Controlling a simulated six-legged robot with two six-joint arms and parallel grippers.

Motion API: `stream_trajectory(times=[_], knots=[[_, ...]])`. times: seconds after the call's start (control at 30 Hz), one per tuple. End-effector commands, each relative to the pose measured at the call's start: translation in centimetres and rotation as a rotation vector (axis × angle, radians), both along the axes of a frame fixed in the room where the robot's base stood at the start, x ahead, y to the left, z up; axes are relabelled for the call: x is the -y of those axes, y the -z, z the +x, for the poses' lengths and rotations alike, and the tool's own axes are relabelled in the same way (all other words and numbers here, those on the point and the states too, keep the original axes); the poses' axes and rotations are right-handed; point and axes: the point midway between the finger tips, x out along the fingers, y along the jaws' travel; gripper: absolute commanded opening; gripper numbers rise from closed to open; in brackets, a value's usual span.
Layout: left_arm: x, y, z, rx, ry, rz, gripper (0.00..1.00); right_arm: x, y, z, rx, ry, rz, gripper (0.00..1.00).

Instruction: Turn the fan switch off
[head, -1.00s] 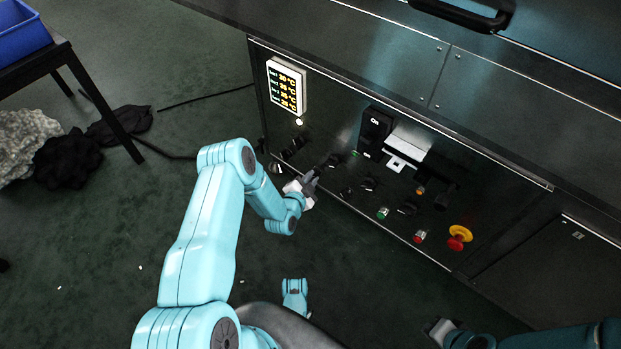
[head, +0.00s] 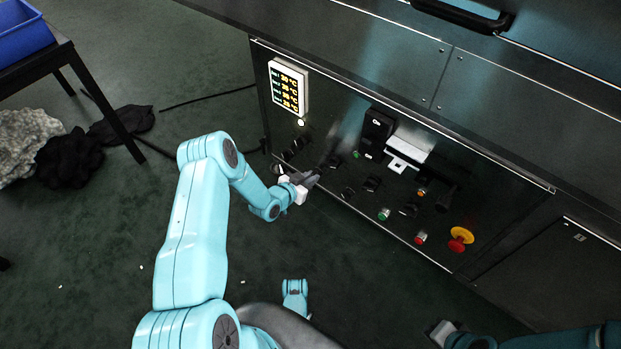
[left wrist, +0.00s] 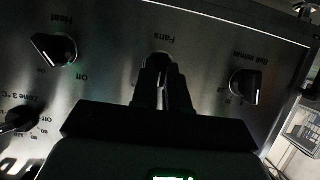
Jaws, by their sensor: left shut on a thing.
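The fan switch (left wrist: 158,61) is a dark knob under the upside-down label "Fans" in the left wrist view. My left gripper (left wrist: 163,80) is shut on it, with one dark finger on each side. The fingers hide most of the knob, so its pointer direction cannot be read. In the head view my left gripper (head: 315,175) is at the lower left part of the dark control panel (head: 340,130). My right gripper (head: 441,331) is at the bottom edge, low and away from the panel; its fingers are not clear.
In the left wrist view a heat knob (left wrist: 52,49) and another knob (left wrist: 246,86) flank the fan switch. The panel also carries a lit temperature display (head: 288,88), a red and yellow emergency button (head: 460,238) and a green button (head: 384,214). A blue crate (head: 22,38) stands at left.

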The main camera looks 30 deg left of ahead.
Motion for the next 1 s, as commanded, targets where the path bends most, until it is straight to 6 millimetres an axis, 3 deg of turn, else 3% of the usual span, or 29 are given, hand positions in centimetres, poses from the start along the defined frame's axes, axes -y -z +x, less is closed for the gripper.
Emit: stream_trajectory(times=[0.6, 1.0], knots=[[-0.3, 0.04, 0.51, -0.032, 0.006, -0.517, 0.0, 0.0, 0.1, 0.0, 0.0, 0.0, 0.0, 0.0], [-0.45, 0.12, 0.53, -0.046, 0.003, -0.673, 0.0, 0.0, 0.09, -0.01, 0.0, 0.0, 0.0, 0.0]])
